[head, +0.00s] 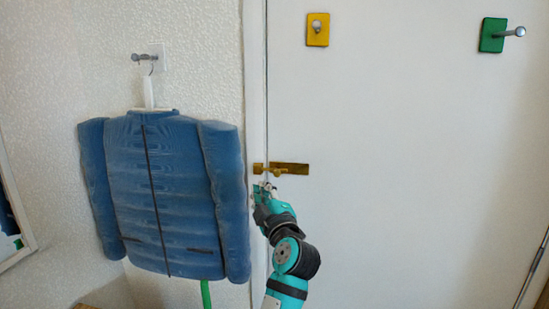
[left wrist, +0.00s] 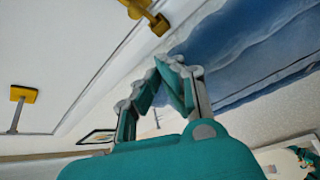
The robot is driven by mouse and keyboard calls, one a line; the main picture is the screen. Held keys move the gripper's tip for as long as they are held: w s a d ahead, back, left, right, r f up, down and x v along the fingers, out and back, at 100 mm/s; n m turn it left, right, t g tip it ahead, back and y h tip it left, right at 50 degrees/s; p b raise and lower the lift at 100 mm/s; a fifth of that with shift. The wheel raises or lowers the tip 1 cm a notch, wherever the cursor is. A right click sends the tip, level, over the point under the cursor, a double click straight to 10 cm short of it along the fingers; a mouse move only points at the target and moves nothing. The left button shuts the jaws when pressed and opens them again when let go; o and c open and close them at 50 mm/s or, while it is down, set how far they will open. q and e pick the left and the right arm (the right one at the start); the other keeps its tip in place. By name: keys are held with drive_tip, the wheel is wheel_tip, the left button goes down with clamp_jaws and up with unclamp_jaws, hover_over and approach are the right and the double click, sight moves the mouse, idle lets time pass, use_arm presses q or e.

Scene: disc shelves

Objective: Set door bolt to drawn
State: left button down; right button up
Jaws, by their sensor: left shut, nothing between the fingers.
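The brass door bolt (head: 292,168) lies level across the door's left edge, with a brass piece on the frame beside it and a small knob near its middle. Whether its bar spans the gap is too small to tell. Part of the bolt shows at the top of the left wrist view (left wrist: 156,22). My left gripper (head: 266,186) is just below the bolt, left of the knob. In the left wrist view its fingers (left wrist: 163,76) are closed together and empty, apart from the bolt. My right gripper is not in view.
A blue padded jacket (head: 175,200) hangs from a wall hook (head: 146,57) close left of my gripper. The white door (head: 410,140) carries a yellow hook plate (head: 318,36) and a green one (head: 490,36). The door below and right of the bolt is clear.

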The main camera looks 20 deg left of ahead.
sight(266, 170)
use_arm(q)
drive_tip(key=w+a+p, duration=0.1)
drive_tip(key=w, duration=0.1)
drive_tip(key=w+a+r+p, duration=0.1)
drive_tip(key=w, duration=0.2)
drive_tip(key=w+a+r+p, duration=0.1)
drive_tip(key=w+a, duration=0.1)
drive_tip(key=w, duration=0.1)
drive_tip(key=shift+p, duration=0.4)
drive_tip(key=shift+w+d+f, duration=0.1)
drive_tip(key=shift+w+d, duration=0.05)
drive_tip(key=shift+d, duration=0.2)
drive_tip(key=shift+d+f, duration=0.15)
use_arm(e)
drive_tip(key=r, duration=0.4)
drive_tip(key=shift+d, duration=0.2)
